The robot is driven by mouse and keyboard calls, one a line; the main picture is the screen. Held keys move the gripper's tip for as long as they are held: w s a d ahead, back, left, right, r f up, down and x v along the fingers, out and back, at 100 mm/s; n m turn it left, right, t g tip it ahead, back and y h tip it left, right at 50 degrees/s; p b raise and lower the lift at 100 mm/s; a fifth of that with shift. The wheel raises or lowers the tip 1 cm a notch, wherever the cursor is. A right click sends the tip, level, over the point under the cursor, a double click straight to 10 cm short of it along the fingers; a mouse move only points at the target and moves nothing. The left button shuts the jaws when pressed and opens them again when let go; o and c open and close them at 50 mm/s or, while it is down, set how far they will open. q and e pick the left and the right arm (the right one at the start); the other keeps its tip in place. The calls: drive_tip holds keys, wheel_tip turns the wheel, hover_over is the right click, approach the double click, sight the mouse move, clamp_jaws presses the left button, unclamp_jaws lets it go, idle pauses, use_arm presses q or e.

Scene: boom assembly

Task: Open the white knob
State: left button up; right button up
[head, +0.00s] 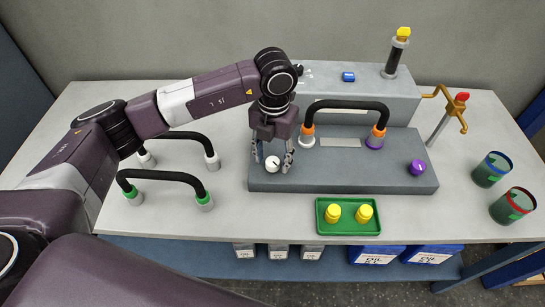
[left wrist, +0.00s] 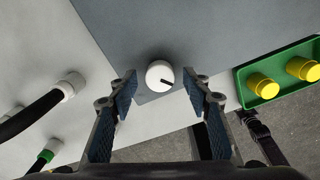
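The white knob (head: 272,163) sits on the left end of the grey raised panel (head: 340,177) in the head view. It is round with a dark pointer line. In the left wrist view the white knob (left wrist: 159,74) lies between and just beyond the two fingertips, its pointer toward the right. My left gripper (head: 272,150) is over the knob, pointing down. Its fingers (left wrist: 160,84) are open, one on each side of the knob, with gaps on both sides. No finger touches the knob as far as I can see. My right gripper is not in view.
A purple knob (head: 417,168) is at the panel's right end. A black hose (head: 345,104) arches behind. A green tray (head: 347,227) with two yellow caps sits in front. Two more hoses (head: 165,176) lie left. Two cans (head: 491,170) stand right.

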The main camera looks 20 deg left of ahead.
sight(273, 162)
use_arm(q)
wheel_tip(273, 162, up, 12)
idle(0.6)
drive_tip(key=shift+d, duration=0.1)
